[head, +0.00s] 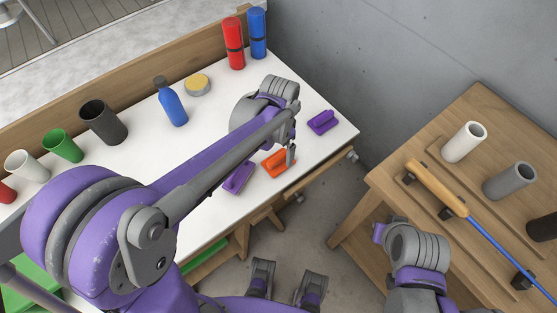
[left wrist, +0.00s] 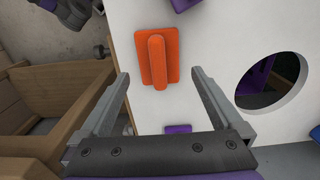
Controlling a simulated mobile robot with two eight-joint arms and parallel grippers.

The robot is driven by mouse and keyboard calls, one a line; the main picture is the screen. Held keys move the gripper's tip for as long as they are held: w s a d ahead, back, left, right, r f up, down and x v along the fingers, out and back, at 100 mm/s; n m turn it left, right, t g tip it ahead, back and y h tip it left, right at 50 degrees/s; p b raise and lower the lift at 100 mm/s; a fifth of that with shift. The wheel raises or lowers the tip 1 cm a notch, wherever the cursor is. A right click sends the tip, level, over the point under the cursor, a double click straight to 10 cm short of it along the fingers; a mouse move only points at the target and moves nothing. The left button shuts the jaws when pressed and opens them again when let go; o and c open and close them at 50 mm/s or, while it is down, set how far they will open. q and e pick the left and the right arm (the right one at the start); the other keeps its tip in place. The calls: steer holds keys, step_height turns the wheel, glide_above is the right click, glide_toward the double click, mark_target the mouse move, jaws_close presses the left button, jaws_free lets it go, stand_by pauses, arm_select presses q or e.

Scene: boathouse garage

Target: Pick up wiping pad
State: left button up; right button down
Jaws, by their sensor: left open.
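An orange pad with a raised handle (head: 277,164) lies on the white worktop near its front edge. In the left wrist view the orange pad (left wrist: 172,57) lies between and just beyond my fingertips. Two purple pads of like shape lie on either side of it: one nearer the front left (head: 238,178), one toward the right end (head: 322,122). My left gripper (head: 291,155) is open, at the orange pad and holding nothing; its fingers (left wrist: 160,76) stand apart. My right arm shows at lower right, but its fingers do not show.
A white worktop (head: 215,105) bears a blue bottle (head: 172,104), a yellow-topped tin (head: 197,85), red (head: 234,45) and blue (head: 258,35) cylinders and several cups. A round opening (left wrist: 272,84) shows in the left wrist view. A wooden table (head: 395,185) stands right.

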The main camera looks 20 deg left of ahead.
mark_target(278, 157)
arm_select(q)
steer(key=f, duration=0.4)
steer(key=shift+s+f, duration=0.15)
steer(key=shift+s, duration=0.05)
steer(key=c, duration=1.2)
step_height(278, 157, up, 10)
steer(key=shift+r+p, duration=0.1)
steer(key=shift+p, duration=0.3)
steer(key=o, duration=0.8)
steer(key=c, duration=0.6)
steer(key=shift+s, duration=0.15)
